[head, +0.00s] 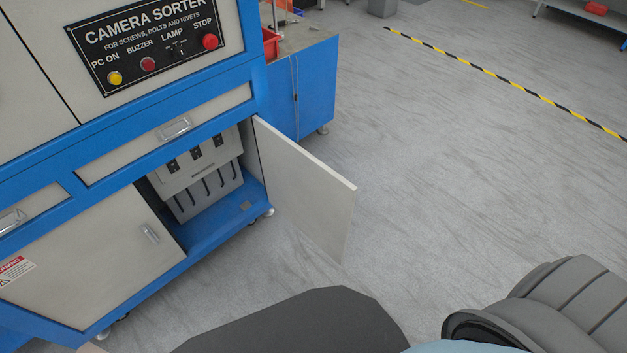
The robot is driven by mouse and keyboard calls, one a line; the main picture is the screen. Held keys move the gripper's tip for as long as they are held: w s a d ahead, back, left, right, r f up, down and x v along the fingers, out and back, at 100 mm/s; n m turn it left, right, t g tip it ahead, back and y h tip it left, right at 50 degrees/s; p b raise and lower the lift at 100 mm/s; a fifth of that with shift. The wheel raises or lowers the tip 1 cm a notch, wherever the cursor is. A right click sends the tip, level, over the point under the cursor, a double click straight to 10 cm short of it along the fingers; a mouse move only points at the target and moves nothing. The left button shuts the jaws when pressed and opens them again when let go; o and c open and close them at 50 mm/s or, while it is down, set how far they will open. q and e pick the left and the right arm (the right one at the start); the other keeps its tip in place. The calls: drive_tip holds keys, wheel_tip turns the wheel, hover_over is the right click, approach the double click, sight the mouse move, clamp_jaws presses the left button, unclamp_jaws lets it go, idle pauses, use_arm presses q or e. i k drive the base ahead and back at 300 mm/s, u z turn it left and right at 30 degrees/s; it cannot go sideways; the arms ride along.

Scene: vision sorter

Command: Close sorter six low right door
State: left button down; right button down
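The sorter (262,70) is a blue and beige cabinet on the left, with a black panel marked "CAMERA SORTER". Its low right door (305,185) stands wide open, swung out to the right from its hinge side. The open compartment (215,228) shows a light grey unit with dark slots inside. The low left door (95,260) is shut and has a small handle. Neither gripper is in view; only dark and grey parts of my own body show at the bottom and bottom right.
A blue cabinet (315,92) with a red bin (271,44) stands behind the sorter. A yellow and black floor stripe (510,86) runs across the upper right. The grey floor right of the open door is clear.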

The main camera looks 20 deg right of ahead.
sight(320, 202)
drive_tip(key=z, duration=2.3)
drive_tip(key=i, duration=2.2)
drive_tip(key=u, duration=3.45)
